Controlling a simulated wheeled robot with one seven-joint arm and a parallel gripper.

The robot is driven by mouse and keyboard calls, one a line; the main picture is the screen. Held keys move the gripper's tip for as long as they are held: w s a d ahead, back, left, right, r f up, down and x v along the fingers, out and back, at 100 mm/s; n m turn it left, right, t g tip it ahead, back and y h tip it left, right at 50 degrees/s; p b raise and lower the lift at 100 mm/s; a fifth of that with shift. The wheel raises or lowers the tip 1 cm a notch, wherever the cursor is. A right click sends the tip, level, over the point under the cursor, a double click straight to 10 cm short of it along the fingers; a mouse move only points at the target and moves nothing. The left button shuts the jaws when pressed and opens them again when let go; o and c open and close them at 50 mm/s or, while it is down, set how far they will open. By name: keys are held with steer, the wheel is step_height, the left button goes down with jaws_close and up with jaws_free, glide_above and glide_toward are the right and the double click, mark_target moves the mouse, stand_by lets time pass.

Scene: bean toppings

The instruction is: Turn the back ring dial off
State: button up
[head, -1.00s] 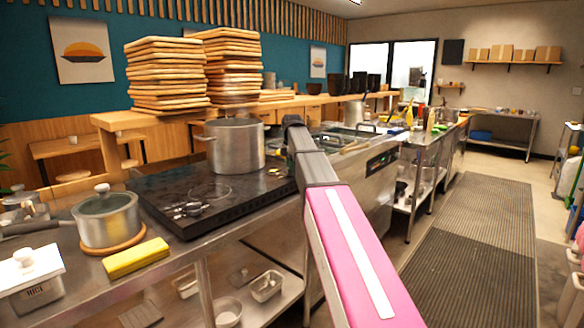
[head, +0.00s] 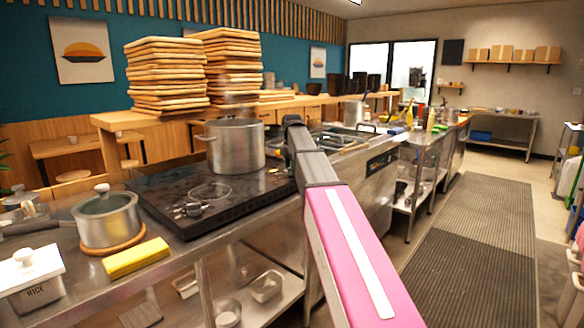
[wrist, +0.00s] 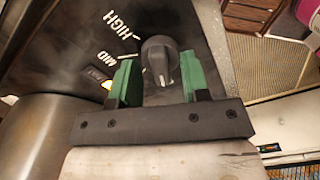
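In the wrist view, a dark round dial (wrist: 159,54) with a raised grip sits on a black panel marked HIGH and MID. My arm reaches past the pot's right side there, and the gripper and this dial are hidden.
The pot's metal side (wrist: 38,140) is close at the lower left of the wrist view. A lidded saucepan (head: 107,218), a yellow sponge (head: 136,257) and a rice container (head: 35,285) stand on the counter at the left. The floor mat (head: 470,245) at right is clear.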

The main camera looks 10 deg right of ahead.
step_height(320, 180, up, 11)
stand_by(0.7)
steer(key=shift+f, duration=0.1)
